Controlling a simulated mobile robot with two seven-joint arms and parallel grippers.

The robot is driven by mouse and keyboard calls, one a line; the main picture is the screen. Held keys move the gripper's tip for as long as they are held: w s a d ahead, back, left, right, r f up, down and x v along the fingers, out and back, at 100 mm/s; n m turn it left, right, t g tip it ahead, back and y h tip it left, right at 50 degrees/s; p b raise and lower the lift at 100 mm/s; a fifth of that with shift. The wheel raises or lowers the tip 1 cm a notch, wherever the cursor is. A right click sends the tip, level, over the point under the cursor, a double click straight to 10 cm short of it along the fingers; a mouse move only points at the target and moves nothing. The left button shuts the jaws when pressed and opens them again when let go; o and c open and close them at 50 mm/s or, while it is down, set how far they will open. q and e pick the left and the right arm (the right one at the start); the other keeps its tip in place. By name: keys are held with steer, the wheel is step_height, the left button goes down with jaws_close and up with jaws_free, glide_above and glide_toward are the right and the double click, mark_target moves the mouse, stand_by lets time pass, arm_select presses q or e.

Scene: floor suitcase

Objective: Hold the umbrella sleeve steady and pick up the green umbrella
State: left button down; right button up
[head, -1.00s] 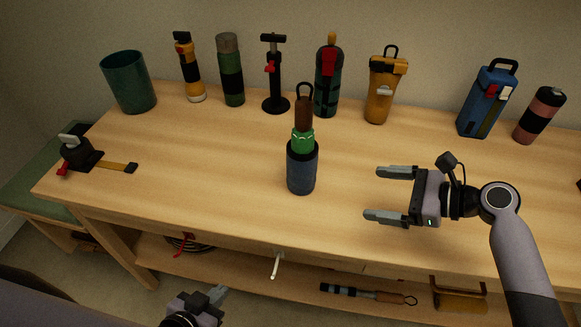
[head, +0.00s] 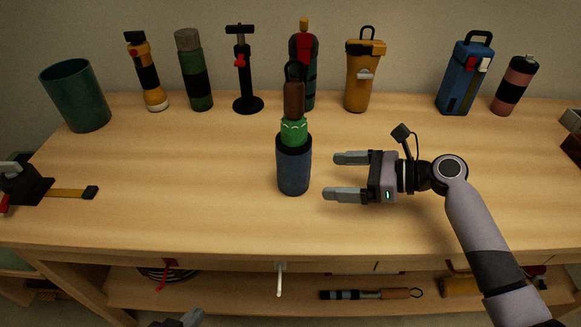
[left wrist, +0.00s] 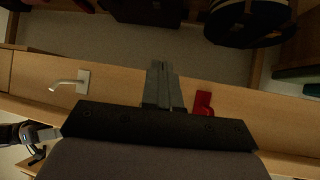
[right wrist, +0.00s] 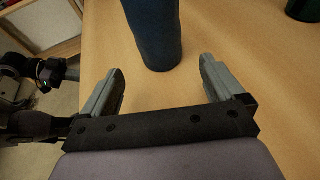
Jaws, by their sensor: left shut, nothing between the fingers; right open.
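The green umbrella (head: 294,131) stands upright in the dark blue sleeve (head: 294,165) on the table, with its brown handle (head: 294,99) and dark loop on top. My right gripper (head: 338,176) is open and empty, to the right of the sleeve, its fingers pointing at it with a gap between. In the right wrist view the sleeve's lower part (right wrist: 153,32) shows ahead, between the open fingers (right wrist: 162,80). My left gripper (head: 193,317) is at the bottom edge of the head view, below the table front. In the left wrist view its fingers (left wrist: 163,85) are shut and empty.
Bottles, a pump (head: 241,75) and a green cup (head: 77,96) line the table's back. A strap clamp (head: 62,192) lies at left. The lower shelf holds another umbrella-like item (head: 370,294). A white hook (head: 280,279) juts from the table front. The tabletop around the sleeve is clear.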

mark_target(308, 175)
steer(key=b+x, duration=0.4)
steer(key=x, duration=0.2)
steer(key=shift+f, duration=0.2)
steer(key=shift+w+a+p, duration=0.3)
steer(key=shift+a+p, duration=0.1)
steer(key=shift+a, duration=0.5)
steer(key=shift+x, duration=0.75)
steer(key=shift+f, duration=0.1)
steer(key=c, duration=0.7)
steer(key=shift+c, duration=0.2)
